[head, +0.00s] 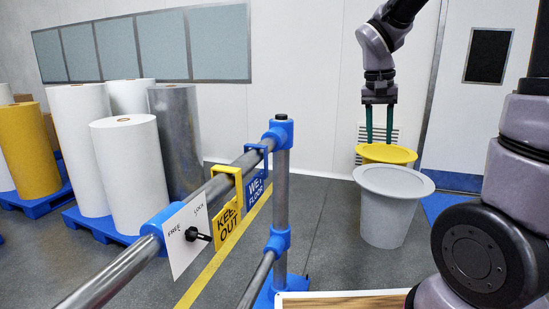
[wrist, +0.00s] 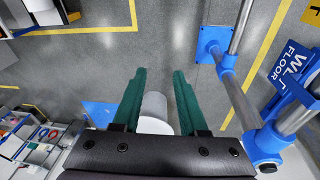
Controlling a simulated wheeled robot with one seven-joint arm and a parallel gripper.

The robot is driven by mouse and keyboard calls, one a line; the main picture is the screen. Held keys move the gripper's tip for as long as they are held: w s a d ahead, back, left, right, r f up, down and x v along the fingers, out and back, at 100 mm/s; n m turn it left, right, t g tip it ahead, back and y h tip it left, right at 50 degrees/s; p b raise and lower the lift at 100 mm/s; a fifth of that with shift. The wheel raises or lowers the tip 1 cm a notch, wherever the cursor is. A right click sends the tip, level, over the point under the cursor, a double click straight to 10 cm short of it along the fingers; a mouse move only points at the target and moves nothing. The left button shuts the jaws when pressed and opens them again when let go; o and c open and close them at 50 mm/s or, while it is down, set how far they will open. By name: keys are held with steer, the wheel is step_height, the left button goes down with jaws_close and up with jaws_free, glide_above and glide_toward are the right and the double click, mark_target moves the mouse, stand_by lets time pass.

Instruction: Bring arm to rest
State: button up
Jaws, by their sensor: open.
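My arm reaches in from the top of the head view with its gripper (head: 379,125) pointing down. The two green fingers are apart with nothing between them. In the head view the fingertips appear just above the rim of a yellow flanged bin (head: 386,153); I cannot tell the true gap. In the wrist view my gripper (wrist: 160,72) shows its fingers spread over bare floor, with a pale cylinder (wrist: 153,108) behind them, partly hidden by the gripper body.
A grey flanged bin (head: 393,182) stands in front of the yellow one. A metal railing (head: 282,195) with blue fittings and hanging signs crosses the foreground; it is close on the right in the wrist view (wrist: 240,110). Large rolls (head: 130,170) stand on blue pallets at left.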

steer(key=s+a+r+t+y, duration=0.1)
steer(key=s+r+t+y, duration=0.1)
steer(key=s+r, duration=0.3)
steer(key=s+a+r+n+t+y, duration=0.1)
steer(key=s+a+r+t+y, duration=0.1)
steer(key=s, duration=0.5)
step_height(320, 180, up, 3)
steer(key=shift+s+a+f+t, duration=0.15)
steer(key=shift+s+t, duration=0.1)
steer(key=shift+t, duration=0.65)
stand_by(0.9)
